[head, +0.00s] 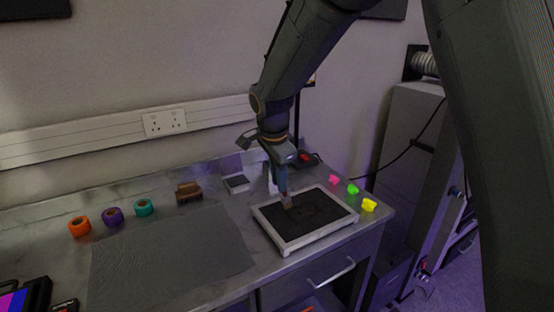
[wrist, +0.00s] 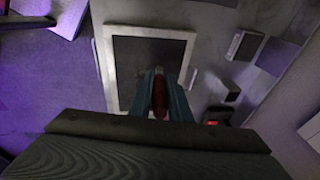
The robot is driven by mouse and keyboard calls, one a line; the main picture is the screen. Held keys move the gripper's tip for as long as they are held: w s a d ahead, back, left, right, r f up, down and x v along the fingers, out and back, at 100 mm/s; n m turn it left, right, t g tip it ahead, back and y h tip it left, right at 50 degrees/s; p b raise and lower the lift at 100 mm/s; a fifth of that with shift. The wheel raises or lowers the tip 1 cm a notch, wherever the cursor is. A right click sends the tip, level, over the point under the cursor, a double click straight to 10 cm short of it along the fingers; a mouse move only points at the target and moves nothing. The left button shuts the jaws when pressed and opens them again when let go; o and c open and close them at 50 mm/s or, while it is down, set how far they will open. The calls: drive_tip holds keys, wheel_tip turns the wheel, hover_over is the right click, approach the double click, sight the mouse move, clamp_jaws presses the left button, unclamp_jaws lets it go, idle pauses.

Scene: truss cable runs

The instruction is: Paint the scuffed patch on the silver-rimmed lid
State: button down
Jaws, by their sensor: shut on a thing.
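The silver-rimmed lid (head: 322,236) lies flat on the bench at the right, with a dark panel inside its pale rim. A dull brownish patch (head: 318,213), apparently the scuff, shows on the panel. My gripper (head: 283,188) points down over the lid's left part, shut on a brush (head: 288,203) with a brownish tip. The tip is at or just above the panel beside the patch; I cannot tell if it touches. In the wrist view a red-brown handle (wrist: 160,98) sits between the blue fingers, over the lid (wrist: 104,62). The fingers hide part of the panel there.
Pink, green and yellow pieces (head: 369,205) lie right of the lid. Orange, purple and teal tape rolls (head: 112,216) and a brown brush-like block (head: 188,192) are at the left. A grey mat (head: 170,258) lies bare in front. A small box (head: 236,183) stands behind.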

drive_tip(key=shift+s+d+r, duration=0.1)
drive_tip(key=shift+r, duration=0.55)
drive_tip(key=shift+r+p, duration=1.75)
drive_tip(key=shift+r, duration=0.75)
drive_tip(key=shift+f, duration=0.15)
